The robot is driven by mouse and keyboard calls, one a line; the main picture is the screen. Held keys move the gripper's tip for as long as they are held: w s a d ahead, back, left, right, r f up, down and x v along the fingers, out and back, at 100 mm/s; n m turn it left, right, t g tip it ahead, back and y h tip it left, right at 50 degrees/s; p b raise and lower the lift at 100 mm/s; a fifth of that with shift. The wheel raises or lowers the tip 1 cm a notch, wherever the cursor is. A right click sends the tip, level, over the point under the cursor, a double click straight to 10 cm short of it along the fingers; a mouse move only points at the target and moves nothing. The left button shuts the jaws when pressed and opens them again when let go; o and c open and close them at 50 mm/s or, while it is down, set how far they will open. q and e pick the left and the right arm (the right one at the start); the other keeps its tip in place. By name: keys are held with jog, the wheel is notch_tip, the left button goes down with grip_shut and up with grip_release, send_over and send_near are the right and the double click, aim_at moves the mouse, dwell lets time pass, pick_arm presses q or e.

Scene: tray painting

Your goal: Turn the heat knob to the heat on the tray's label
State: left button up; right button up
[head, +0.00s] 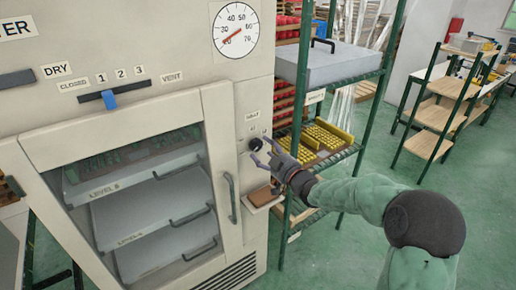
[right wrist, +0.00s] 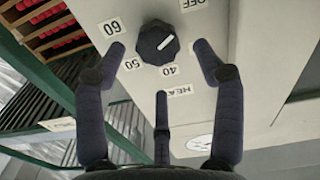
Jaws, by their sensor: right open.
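The black heat knob (head: 256,144) is on the oven's front panel; in the right wrist view the knob (right wrist: 157,42) has a white pointer mark directed to the upper right. Around it are labels 60, 50, 40, HEAT (right wrist: 180,90) and OFF. Another label is partly hidden by a finger. My right gripper (head: 266,152) is open, its fingers spread around the knob without visible contact. A grey tray (head: 335,66) sits on the green rack; the small white label (head: 315,97) below it is too small to read. My left gripper is out of view.
The oven's glass door (head: 140,190) is closed, with trays inside and a vertical handle (head: 230,198) left of the knob. A round gauge (head: 236,28) is above. A slider (head: 110,98) is on the panel. The green rack (head: 297,100) stands close right.

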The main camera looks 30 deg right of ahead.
aim_at(258, 145)
jog(key=shift+w+a+b, duration=0.2)
jog(key=shift+w+b, duration=0.1)
jog(key=shift+w, duration=1.85)
jog(key=shift+r, duration=0.1)
jog(key=c, duration=1.1)
